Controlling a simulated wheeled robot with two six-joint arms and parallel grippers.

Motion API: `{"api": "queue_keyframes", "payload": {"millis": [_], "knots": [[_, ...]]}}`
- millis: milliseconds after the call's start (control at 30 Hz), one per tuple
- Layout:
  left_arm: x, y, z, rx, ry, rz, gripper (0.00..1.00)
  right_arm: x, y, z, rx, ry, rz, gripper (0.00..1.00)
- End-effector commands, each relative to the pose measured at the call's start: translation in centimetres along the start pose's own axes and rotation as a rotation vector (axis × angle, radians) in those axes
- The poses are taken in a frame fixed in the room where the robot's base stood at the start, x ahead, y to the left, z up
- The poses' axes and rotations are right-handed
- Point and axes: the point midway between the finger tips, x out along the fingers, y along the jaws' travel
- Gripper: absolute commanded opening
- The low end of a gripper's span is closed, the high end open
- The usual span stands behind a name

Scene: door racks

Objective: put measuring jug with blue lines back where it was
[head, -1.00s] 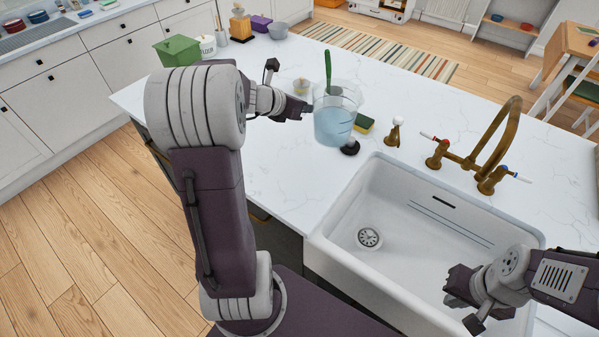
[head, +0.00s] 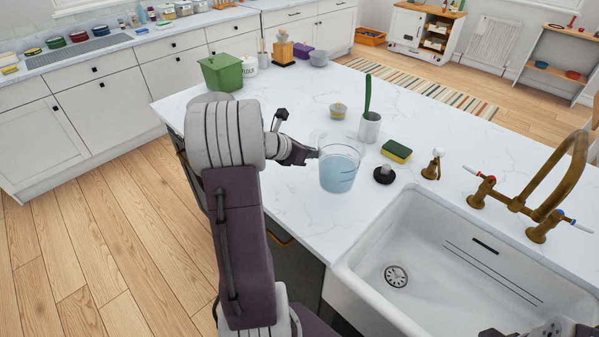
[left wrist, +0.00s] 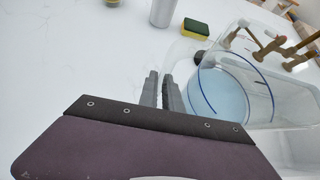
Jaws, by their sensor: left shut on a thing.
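The clear measuring jug (head: 341,172) with blue lines holds pale blue liquid and looks upright, left of the black plug (head: 384,175). My left gripper (head: 312,153) is shut on the jug at its left side. In the left wrist view, the gripper fingers (left wrist: 162,92) are close together, with the jug (left wrist: 225,98) just to their right. The exact grip spot is hidden, and I cannot tell whether the jug's base touches the counter.
A cup (head: 370,128) with a green-handled brush, a small jar (head: 338,110), a sponge (head: 396,151) and a soap dispenser (head: 432,165) stand beyond or right. The sink (head: 440,262) and brass tap (head: 540,190) lie to the right.

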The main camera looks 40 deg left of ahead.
Motion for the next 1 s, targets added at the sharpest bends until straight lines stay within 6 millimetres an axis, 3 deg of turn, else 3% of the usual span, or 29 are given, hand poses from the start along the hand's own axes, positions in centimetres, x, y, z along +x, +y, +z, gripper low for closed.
{"api": "queue_keyframes", "payload": {"millis": [100, 233, 400, 633, 1000], "knots": [[-0.5, 2.1, -2.1, -0.006, -0.002, 0.001, 0.0, 0.0, 0.0, 0.0, 0.0, 0.0, 0.0, 0.0], [-0.8, 3.4, -3.2, -0.003, -0.003, 0.0, 0.0, 0.0, 0.0, 0.0, 0.0, 0.0, 0.0, 0.0], [-0.7, 3.6, -3.7, 0.0, -0.003, -0.001, 0.0, 0.1, 0.0, 0.0, 0.0, 0.0, 0.0, 0.0], [1.4, 3.7, -6.6, -0.001, -0.001, -0.003, 0.0, 0.8, 0.0, 0.1, 0.0, 0.0, 0.0, 0.0], [1.7, 3.8, -7.0, 0.0, -0.003, -0.001, 0.0, 1.1, 0.0, 0.1, 0.0, 0.0, 0.0, 0.0]]}}
